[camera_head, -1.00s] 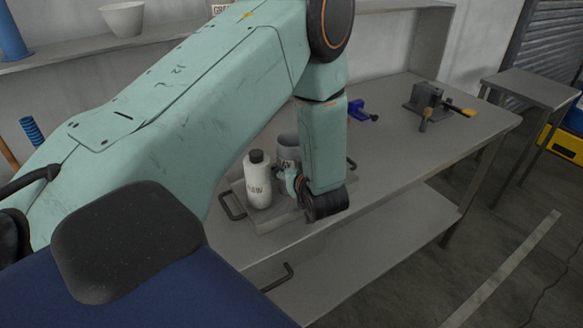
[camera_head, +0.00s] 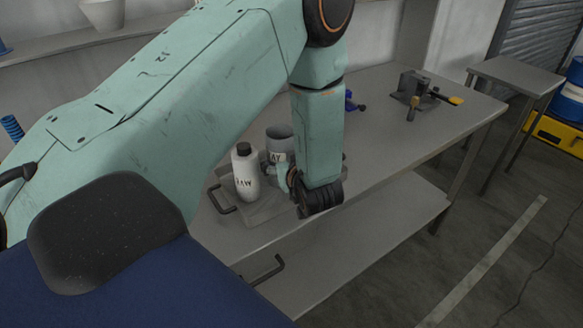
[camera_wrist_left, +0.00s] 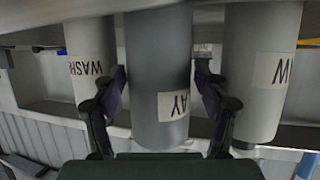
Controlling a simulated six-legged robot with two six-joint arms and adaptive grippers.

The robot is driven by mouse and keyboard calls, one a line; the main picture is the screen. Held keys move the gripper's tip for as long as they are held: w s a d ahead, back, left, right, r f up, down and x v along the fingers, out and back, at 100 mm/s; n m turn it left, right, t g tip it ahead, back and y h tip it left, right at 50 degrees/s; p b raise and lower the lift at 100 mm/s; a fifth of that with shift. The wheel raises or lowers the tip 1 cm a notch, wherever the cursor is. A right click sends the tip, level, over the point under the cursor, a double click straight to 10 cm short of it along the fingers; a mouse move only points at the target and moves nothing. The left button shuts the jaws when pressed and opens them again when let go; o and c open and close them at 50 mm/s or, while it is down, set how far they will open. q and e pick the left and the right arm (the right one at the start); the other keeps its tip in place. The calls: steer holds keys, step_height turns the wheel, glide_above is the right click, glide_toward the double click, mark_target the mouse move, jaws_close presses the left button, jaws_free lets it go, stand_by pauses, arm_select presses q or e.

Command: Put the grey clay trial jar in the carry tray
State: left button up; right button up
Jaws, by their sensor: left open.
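The grey clay trial jar (camera_head: 279,140), its label partly readable as "AY", stands upright in the carry tray (camera_head: 225,197), beside a white bottle marked RAW (camera_head: 245,172). My left gripper (camera_head: 284,180) is at the jar, low and near the tray's front right side. In the left wrist view the jar (camera_wrist_left: 158,120) is between the two open fingers (camera_wrist_left: 160,78), with a finger on each side. My left forearm and wrist hide the tray's right part. My right gripper is not in view.
In the left wrist view a WASH container (camera_wrist_left: 92,60) and the RAW bottle (camera_wrist_left: 262,100) flank the jar closely. A dark vise-like fixture (camera_head: 415,88) is farther along the bench (camera_head: 390,125). The bench between is mostly clear. A smaller table (camera_head: 515,75) stands at right.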

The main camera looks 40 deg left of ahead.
arm_select(q)
steer(key=v, duration=1)
steer(key=shift+p, duration=0.3)
